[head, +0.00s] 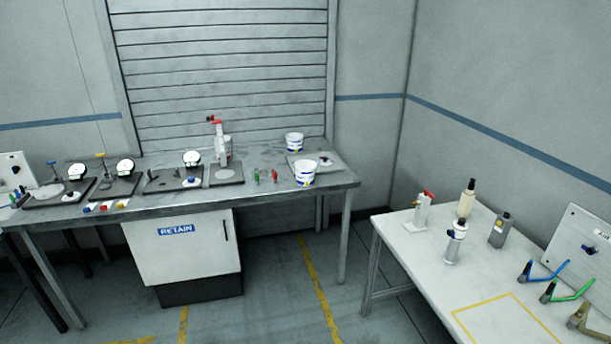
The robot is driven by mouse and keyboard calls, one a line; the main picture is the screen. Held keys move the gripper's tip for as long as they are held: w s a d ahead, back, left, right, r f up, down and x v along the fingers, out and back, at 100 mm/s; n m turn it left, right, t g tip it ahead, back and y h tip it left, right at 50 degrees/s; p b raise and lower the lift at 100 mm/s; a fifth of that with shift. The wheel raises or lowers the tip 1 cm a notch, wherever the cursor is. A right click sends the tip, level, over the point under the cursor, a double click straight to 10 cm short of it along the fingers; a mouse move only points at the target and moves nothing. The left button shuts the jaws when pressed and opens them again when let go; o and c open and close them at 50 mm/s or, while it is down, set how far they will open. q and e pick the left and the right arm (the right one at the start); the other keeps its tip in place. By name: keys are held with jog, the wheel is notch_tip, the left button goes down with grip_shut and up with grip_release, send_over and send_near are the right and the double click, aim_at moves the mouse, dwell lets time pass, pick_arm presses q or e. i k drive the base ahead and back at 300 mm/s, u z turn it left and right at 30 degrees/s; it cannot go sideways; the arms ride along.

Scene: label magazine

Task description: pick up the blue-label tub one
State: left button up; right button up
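Two white tubs stand upright on the right end of the grey bench (330,183) in the head view. The nearer tub (305,174) is close to the bench's front edge and shows blue and yellow marks on its side. The farther tub (294,142) stands behind it, near the shuttered wall, and also shows blue and yellow on its label. The labels are too small to read. A flat grey plate lies beside the tubs, with a small white item (326,161) on it. Neither of my grippers is in view.
Dial gauges on dark plates (160,180) and a red-topped stand (222,150) fill the bench's left and middle. A white table (400,241) with bottles stands at right. The floor between is clear.

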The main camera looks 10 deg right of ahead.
aim_at(305, 173)
jog(key=u, duration=0.3)
jog(key=i, duration=1.85)
jog(key=z, duration=0.3)
jog(key=i, duration=1.7)
jog(key=z, duration=0.5)
